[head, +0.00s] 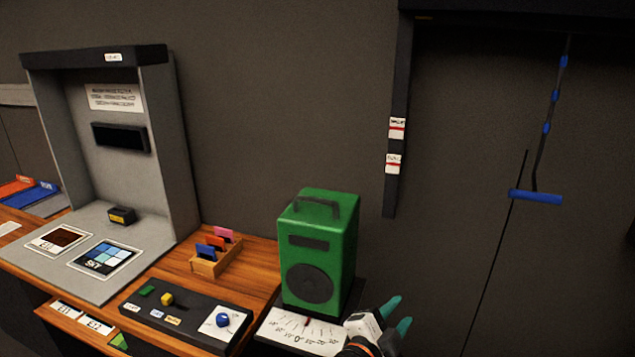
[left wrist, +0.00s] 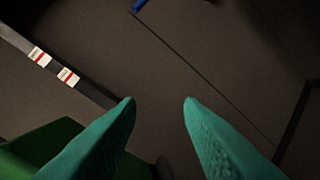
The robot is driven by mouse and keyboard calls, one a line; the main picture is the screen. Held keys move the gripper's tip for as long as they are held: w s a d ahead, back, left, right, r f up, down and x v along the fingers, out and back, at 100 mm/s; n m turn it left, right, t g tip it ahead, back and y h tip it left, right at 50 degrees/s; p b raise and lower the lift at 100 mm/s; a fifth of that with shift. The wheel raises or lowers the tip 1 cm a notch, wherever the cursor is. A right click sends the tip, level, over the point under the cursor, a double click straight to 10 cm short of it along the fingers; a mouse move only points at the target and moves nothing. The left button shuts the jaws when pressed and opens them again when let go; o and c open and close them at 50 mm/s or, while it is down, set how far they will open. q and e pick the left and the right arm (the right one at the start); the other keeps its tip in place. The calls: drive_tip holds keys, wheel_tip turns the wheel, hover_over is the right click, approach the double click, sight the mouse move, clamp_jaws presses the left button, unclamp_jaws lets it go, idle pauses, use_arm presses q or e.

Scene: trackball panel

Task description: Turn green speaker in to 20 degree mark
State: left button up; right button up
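The green speaker (head: 322,250) stands upright at the right end of the wooden counter, with a black handle on top and a round black cone on its front. A white degree scale (head: 300,328) with tick marks lies in front of its base; its numbers are too small to read surely. My left gripper (head: 396,314) is beside the speaker's lower right side, its teal fingers apart and empty. In the left wrist view the open fingers (left wrist: 158,104) point at the dark wall, and a green surface (left wrist: 40,145) shows at lower left. My right gripper is not in view.
A black control panel (head: 185,315) with a blue knob and a wooden card holder (head: 216,258) stand left of the speaker. A grey booth (head: 105,170) is further left. A blue bar (head: 536,197) hangs at right. Space right of the speaker looks open.

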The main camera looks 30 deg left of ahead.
use_arm(q)
drive_tip(key=w+d+r+m+h, duration=0.2)
drive_tip(key=d+r+m+h, duration=0.3)
drive_tip(key=r+m+h, duration=0.3)
drive_tip(key=w+d+r+m+h, duration=0.2)
drive_tip(key=d+r+m+h, duration=0.4)
drive_tip(key=r+m, duration=0.3)
drive_tip(key=m+g+y, duration=1.5)
drive_tip(key=m+y, duration=0.1)
drive_tip(key=m, duration=0.7)
approach(318, 199)
drive_tip(key=f, duration=0.2)
drive_tip(key=w+f+p, duration=0.1)
drive_tip(key=f, duration=0.2)
drive_tip(key=f+p, duration=0.1)
drive_tip(key=f, duration=0.2)
drive_tip(key=shift+w+a, duration=0.1)
drive_tip(key=shift+w, duration=0.2)
drive_tip(key=shift+c, duration=0.2)
